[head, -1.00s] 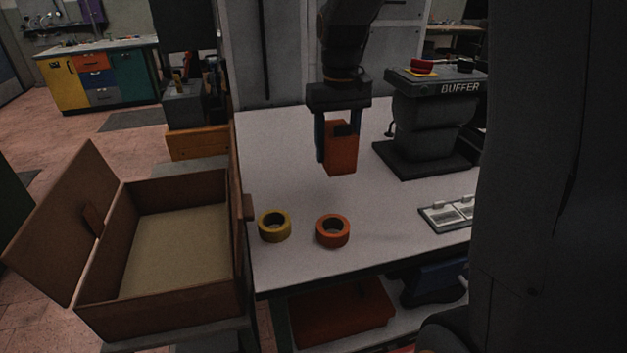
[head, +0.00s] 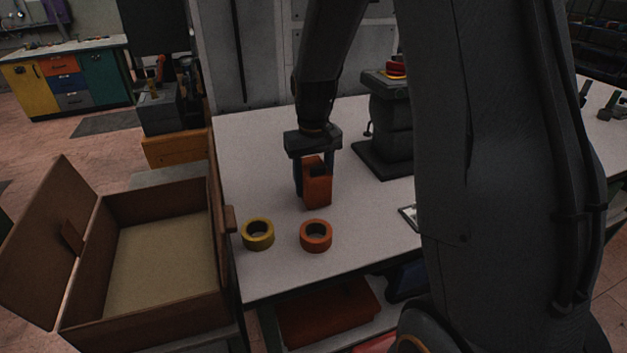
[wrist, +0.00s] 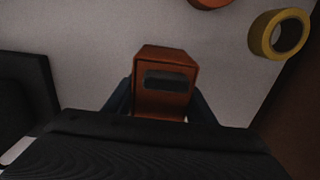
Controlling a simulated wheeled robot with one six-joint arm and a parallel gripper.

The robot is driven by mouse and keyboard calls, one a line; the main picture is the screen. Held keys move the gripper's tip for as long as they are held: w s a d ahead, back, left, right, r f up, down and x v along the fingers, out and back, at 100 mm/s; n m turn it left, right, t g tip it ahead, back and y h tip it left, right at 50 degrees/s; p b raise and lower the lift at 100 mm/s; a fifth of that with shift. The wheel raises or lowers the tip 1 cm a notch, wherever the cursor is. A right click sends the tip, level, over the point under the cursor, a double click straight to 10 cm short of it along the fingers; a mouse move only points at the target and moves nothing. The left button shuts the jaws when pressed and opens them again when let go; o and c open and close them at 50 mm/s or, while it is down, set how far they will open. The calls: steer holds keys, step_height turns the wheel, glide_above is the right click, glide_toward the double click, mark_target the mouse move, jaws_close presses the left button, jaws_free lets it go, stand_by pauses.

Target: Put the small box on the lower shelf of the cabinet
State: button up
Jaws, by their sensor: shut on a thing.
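The small box (head: 318,189) is orange with a dark patch on its upper side. My gripper (head: 313,180) is shut on it, with one finger on either side. The box is upright over the white tabletop, behind the tape rolls. I cannot tell whether its bottom touches the table. In the wrist view the box (wrist: 163,84) shows between the fingers, with a dark rectangular patch on it. A grey metal cabinet (head: 270,50) stands behind the table, partly hidden by my arm. Its lower shelf cannot be made out.
A yellow tape roll (head: 258,248) and an orange tape roll (head: 316,249) lie at the table's (head: 275,276) front. An open brown box (head: 150,312) stands at the left. The dark buffer machine (head: 390,127) stands behind right. An orange case (head: 330,312) lies under the table.

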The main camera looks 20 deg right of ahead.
steer(key=shift+f, duration=0.15)
steer(key=o, duration=0.7)
steer(key=shift+f, duration=0.1)
steer(key=shift+c, duration=0.2)
steer(key=o, duration=0.4)
